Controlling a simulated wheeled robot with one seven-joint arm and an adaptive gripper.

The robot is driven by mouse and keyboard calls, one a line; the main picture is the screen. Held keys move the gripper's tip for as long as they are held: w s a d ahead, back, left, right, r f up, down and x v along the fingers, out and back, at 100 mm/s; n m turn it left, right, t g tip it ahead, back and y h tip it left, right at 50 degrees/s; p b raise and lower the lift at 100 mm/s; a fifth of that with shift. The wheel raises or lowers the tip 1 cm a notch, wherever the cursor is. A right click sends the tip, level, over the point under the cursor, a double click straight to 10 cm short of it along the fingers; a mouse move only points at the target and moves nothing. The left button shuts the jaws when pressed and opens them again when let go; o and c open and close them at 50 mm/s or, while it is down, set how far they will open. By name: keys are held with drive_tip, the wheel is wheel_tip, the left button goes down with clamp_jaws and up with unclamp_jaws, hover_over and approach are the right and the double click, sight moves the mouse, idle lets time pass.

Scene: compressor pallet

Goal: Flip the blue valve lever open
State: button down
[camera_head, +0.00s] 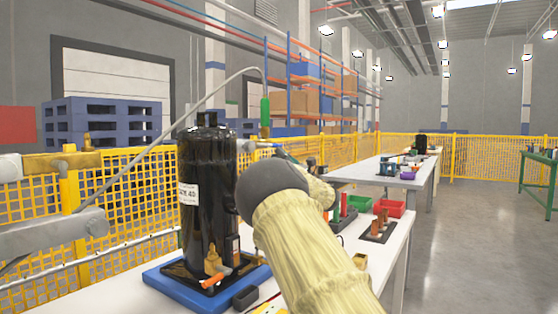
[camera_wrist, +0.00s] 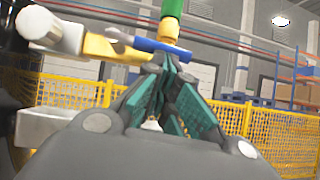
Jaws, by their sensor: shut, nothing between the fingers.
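In the wrist view the blue valve lever (camera_wrist: 152,44) lies roughly crosswise on a brass-coloured valve, under a green fitting (camera_wrist: 171,10). My gripper (camera_wrist: 165,68) is shut and empty, its green-padded fingers pointing up. Its tips are just below the lever; I cannot tell whether they touch it.
A black compressor (camera_head: 206,190) stands on a blue base (camera_head: 165,283) on the white table, left of my arm. Red bins (camera_head: 390,208) and small parts lie to the right. A yellow mesh fence (camera_head: 130,190) runs behind. The floor at right is clear.

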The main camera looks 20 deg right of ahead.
idle(0.3)
drive_tip(key=w+a+f+b+v, duration=0.1)
drive_tip(key=f+v, duration=0.1)
drive_tip(key=v, duration=1.1)
drive_tip(key=shift+f, duration=0.15)
drive_tip(key=shift+w, duration=0.15)
